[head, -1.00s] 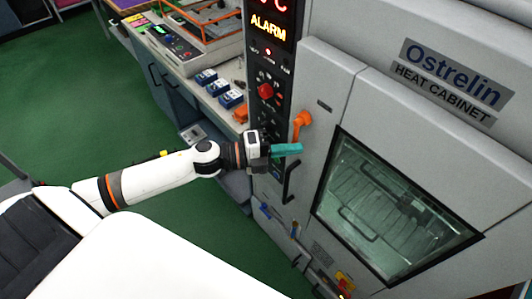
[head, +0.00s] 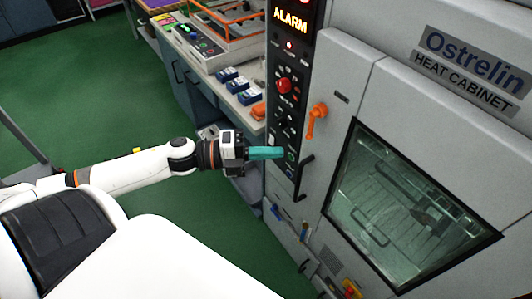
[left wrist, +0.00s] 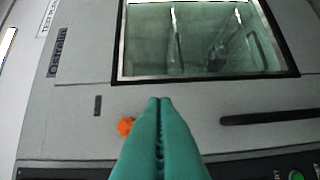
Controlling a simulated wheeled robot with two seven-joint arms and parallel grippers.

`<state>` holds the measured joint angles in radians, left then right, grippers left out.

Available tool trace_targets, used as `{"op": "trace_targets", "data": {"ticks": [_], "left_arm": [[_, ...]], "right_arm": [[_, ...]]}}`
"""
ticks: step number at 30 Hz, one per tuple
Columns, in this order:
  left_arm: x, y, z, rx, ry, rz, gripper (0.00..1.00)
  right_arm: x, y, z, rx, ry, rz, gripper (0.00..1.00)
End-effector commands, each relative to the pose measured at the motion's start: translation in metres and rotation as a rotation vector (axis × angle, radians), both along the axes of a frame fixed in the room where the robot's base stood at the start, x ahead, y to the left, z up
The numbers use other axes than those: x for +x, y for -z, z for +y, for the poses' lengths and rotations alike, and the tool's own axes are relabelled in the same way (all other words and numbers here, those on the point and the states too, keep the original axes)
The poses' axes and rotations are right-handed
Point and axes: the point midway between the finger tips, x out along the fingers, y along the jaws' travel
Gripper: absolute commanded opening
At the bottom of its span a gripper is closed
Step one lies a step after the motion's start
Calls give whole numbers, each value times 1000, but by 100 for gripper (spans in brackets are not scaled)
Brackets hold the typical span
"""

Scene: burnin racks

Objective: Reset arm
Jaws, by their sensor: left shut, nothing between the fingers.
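My left gripper (head: 282,153) has teal fingers and stands in front of the control strip of the heat cabinet (head: 350,60). Its fingers are shut and empty, pointing toward the cabinet; they also show in the left wrist view (left wrist: 160,105). My left arm reaches in from the left in the head view. An orange handle (head: 316,120) is on the cabinet front to the right of the fingertips, and it shows partly behind the fingers in the left wrist view (left wrist: 125,126). My right gripper is not in view.
The cabinet has a glass window (head: 405,205), a black bar handle (head: 304,176), a red knob (head: 284,86) and a lit ALARM display (head: 291,20). A workbench with several blue blocks (head: 237,86) stands left of it. Green floor (head: 90,100) is open at the left.

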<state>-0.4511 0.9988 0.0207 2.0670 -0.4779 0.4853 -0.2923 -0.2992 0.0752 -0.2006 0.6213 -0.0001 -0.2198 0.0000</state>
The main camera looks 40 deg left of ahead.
Motion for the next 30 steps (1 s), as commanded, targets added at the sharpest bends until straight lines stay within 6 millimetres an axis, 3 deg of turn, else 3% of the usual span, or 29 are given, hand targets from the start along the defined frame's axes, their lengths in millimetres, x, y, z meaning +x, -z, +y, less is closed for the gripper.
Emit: {"op": "trace_targets", "data": {"ticks": [23,26,29,30], "left_arm": [[-4,1,7,-1,-5,3,0],[3,14,20,-23,-60,36,0],[17,48,50,-78,-194,121,0],[23,69,66,-110,-268,171,0]], "right_arm": [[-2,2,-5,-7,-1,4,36],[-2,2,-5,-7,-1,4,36],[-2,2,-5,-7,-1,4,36],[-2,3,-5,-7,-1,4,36]]}}
